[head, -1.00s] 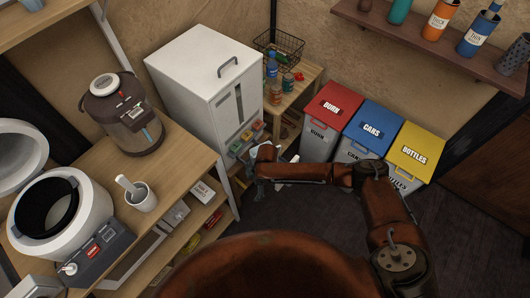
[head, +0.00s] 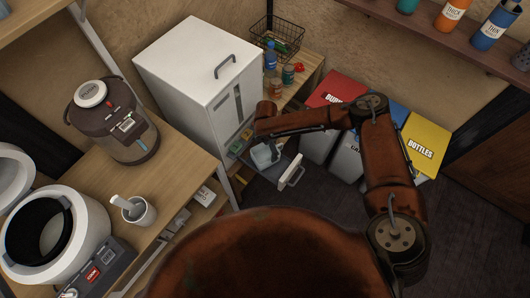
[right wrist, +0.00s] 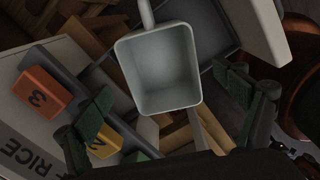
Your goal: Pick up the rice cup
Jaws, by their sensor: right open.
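The rice cup (right wrist: 160,70) is a pale grey, square, hollow scoop with a short handle. It is large in the right wrist view, its open side facing the camera. It also shows in the head view (head: 263,156), in the pulled-out drawer of the white rice dispenser (head: 195,75). My right gripper (right wrist: 172,105) is open, with one dark green-padded finger on each side of the cup, apparently empty. In the head view the right gripper (head: 265,134) is just above the cup. Whether a finger touches it, I cannot tell. My left gripper is not in view.
The drawer's white front (head: 291,171) stands out to the right of the cup. Coloured number buttons (right wrist: 43,92) are close by on the dispenser. A small shelf with bottles (head: 289,74) and lidded bins (head: 424,146) stand behind the right arm.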

